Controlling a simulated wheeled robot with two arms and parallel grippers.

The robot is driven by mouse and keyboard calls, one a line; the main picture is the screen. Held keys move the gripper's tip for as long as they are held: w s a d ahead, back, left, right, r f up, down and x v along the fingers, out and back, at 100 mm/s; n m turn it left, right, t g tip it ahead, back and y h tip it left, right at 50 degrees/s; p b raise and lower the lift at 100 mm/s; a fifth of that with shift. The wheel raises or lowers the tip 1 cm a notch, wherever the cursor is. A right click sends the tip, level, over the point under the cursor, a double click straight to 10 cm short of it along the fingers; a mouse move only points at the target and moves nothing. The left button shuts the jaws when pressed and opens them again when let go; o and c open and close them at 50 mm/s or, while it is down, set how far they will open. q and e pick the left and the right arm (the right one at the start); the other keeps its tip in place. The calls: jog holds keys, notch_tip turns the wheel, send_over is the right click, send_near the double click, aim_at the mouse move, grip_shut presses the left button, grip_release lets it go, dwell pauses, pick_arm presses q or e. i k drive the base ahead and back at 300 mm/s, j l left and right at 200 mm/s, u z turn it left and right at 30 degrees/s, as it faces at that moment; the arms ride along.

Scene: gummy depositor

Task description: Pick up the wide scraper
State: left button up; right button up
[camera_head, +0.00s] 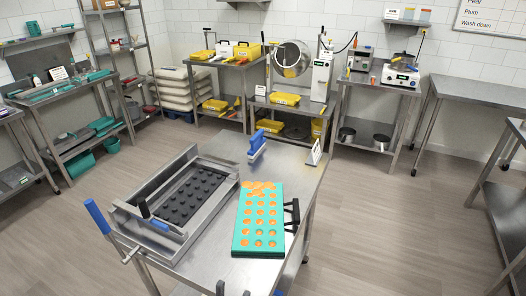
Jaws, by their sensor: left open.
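The wide scraper (257,143) has a blue handle and a pale lower edge. It is at the far edge of the steel table (210,255), beyond the teal mold. The dark fingertips of my left gripper (233,291) just show at the bottom edge, spread apart with nothing seen between them. They are well in front of the scraper and apart from it. The rest of this gripper is cut off. My right gripper is not in view.
A teal mold (238,242) with orange-filled cavities lies mid-table, with a black bracket-like part (294,214) at its right. A metal depositor frame (190,150) with a dark studded plate (188,196) and blue-gripped lever (97,216) stands left.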

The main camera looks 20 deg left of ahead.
aim_at(257, 143)
jog(key=i+l+u, duration=0.15)
jog(key=l+u, duration=0.2)
jog(key=l, duration=0.4)
jog(key=l+u, duration=0.35)
jog(key=l, duration=0.35)
jog(key=i+l+u, duration=0.3)
jog(key=i+l, duration=0.15)
jog(key=l, duration=0.15)
jog(key=i+l+u, duration=0.2)
jog(key=l, duration=0.15)
jog(key=i+l+u, duration=0.15)
jog(key=l, duration=0.2)
